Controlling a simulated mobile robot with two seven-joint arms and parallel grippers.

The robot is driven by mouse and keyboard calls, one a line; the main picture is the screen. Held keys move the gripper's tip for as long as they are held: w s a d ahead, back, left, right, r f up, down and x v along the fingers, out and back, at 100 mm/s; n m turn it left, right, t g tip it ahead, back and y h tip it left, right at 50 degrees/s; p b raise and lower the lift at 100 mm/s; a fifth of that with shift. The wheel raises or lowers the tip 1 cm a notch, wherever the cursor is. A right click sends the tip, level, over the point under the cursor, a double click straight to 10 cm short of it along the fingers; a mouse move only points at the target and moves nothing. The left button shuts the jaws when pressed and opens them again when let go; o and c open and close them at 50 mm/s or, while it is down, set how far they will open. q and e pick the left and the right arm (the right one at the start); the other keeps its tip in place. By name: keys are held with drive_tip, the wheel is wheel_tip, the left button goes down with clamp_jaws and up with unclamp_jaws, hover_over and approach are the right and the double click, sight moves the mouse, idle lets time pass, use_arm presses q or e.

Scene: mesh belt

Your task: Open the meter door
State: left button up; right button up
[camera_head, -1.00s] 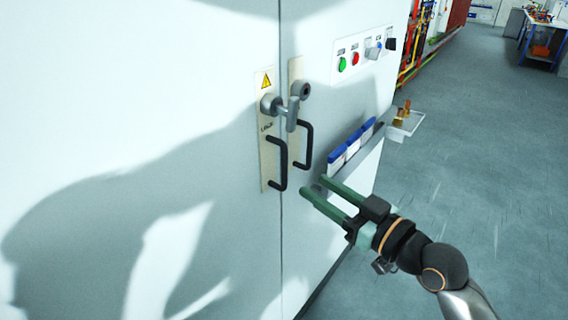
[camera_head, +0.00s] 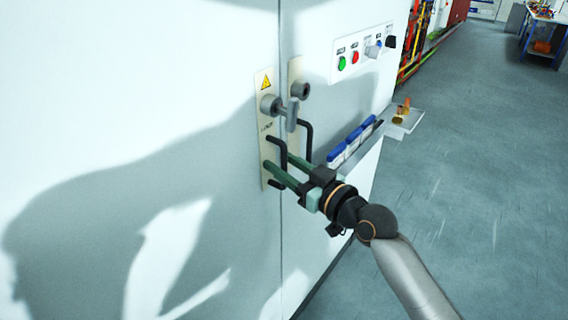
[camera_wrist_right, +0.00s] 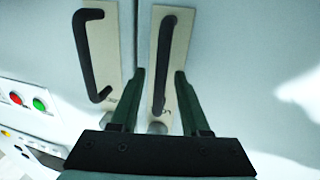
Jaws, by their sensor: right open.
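The white cabinet front has a left door panel (camera_head: 215,60) and a right panel, split by a vertical seam. The left panel carries a beige plate with a warning triangle, a grey lever latch (camera_head: 271,105) and a black bar handle (camera_head: 283,160). A second black handle (camera_head: 308,135) is on the right panel. My right gripper (camera_head: 277,158) is open at the left handle. In the right wrist view its two green fingers (camera_wrist_right: 160,73) lie on either side of that handle (camera_wrist_right: 168,45), apart from it. The other handle (camera_wrist_right: 88,50) is outside the fingers. My left gripper is not in view.
A control panel (camera_head: 350,55) with green and red buttons is on the right panel. Below it, a ledge holds blue-topped boxes (camera_head: 352,140) near my right arm, and a small tray (camera_head: 405,122) sticks out. The floor (camera_head: 460,180) to the right is clear.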

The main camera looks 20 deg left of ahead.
drive_tip(key=shift+c, duration=0.4)
clamp_jaws()
idle(0.9)
